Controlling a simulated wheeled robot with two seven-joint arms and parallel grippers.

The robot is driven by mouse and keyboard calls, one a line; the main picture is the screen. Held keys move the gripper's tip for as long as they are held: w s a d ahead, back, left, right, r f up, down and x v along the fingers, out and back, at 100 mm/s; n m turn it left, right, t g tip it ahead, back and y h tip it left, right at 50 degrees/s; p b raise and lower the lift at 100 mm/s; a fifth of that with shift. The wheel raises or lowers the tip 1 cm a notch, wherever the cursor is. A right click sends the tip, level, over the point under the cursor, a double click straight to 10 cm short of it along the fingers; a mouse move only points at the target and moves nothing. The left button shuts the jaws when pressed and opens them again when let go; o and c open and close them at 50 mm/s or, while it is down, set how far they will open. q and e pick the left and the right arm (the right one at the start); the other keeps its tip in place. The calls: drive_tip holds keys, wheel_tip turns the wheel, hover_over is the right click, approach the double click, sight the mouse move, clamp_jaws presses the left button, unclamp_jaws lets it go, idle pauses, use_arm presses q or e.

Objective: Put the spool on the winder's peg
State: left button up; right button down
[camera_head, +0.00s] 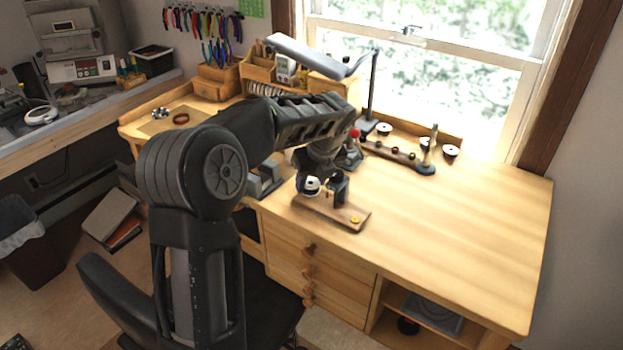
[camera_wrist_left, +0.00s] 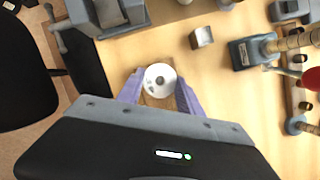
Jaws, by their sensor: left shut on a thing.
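My left gripper (camera_head: 322,186) reaches over the front part of the desk and points down. In the left wrist view its two purple-grey fingers (camera_wrist_left: 159,92) are shut on the spool (camera_wrist_left: 158,79), a white round disc with a small centre hole. The spool also shows as a white shape in the head view (camera_head: 311,184), low over a wooden board (camera_head: 324,211) with a yellow button at its right end. A dark post (camera_head: 340,189) stands by the gripper, over the board. I cannot tell whether the spool touches the board. The winder's peg is not clearly visible. My right gripper is out of view.
A rail with coloured knobs (camera_head: 390,152) and a wooden cone on a dark base (camera_head: 426,167) stand behind. White discs lie near the window. A red-knobbed device (camera_head: 352,153) is close behind the gripper. The right side of the desk (camera_head: 460,230) is clear.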

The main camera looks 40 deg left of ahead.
use_arm(q)
drive_tip(key=shift+f, duration=0.65)
drive_tip(key=shift+s+f+b, duration=0.1)
drive_tip(key=shift+f+b, duration=0.15)
drive_tip(key=shift+b, duration=0.1)
drive_tip(key=shift+f, duration=0.1)
drive_tip(key=o, duration=1.5)
drive_tip(key=shift+s+d+f, duration=0.1)
drive_tip(key=shift+c, duration=0.2)
drive_tip(key=v, duration=0.8)
drive_tip(key=shift+w+r+b, duration=0.25)
drive_tip(key=shift+r+b, duration=0.15)
drive_tip(key=shift+a, duration=0.2)
